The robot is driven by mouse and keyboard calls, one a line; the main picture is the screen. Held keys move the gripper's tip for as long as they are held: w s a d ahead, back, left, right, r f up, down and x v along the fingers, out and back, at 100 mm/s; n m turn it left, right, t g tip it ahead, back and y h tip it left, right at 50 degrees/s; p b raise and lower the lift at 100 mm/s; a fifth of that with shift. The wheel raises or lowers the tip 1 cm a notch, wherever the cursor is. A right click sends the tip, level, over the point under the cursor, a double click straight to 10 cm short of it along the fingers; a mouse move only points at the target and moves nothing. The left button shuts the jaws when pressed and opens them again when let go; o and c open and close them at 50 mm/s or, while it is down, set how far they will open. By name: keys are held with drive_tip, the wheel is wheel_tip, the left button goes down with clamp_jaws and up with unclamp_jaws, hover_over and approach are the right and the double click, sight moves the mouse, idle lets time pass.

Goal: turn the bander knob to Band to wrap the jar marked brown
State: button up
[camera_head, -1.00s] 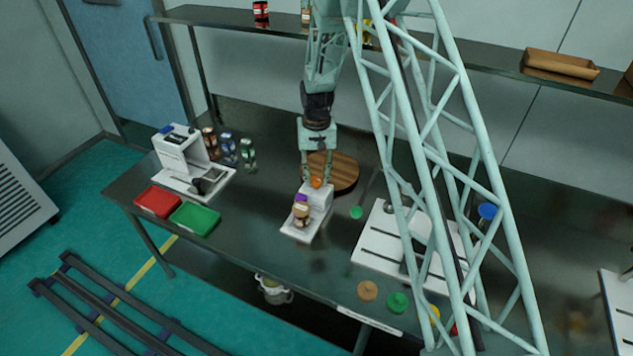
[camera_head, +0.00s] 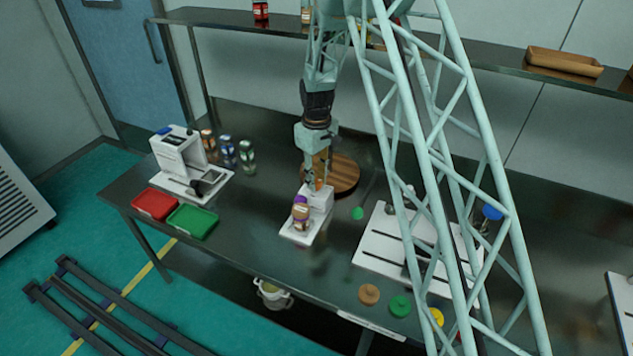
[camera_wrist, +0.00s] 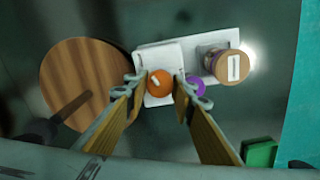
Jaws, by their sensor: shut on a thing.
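The white bander (camera_head: 318,193) stands on its white base plate near the middle of the table. Its orange knob (camera_wrist: 160,85), with a pale pointer mark, sits on top; it also shows in the head view (camera_head: 318,185). My gripper (camera_wrist: 163,84) comes from above, shut on the knob with a fingertip on either side. A jar (camera_wrist: 222,64) with a brownish top and a white mark stands upright on the base plate. A purple round part (camera_wrist: 195,84) is beside the right fingertip. Knob lettering is not readable.
A round wooden board (camera_head: 342,174) lies behind the bander. Several jars (camera_head: 228,152) and a white machine (camera_head: 178,150) stand left, behind a red tray (camera_head: 155,204) and a green tray (camera_head: 193,221). A white slotted board (camera_head: 385,262) lies right.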

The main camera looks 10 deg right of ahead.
drive_tip(key=shift+n, duration=0.4)
drive_tip(key=o, duration=0.8)
drive_tip(key=shift+o, duration=0.2)
drive_tip(key=shift+r, duration=0.1)
wheel_tip(320, 180, up, 12)
idle(0.6)
idle(0.4)
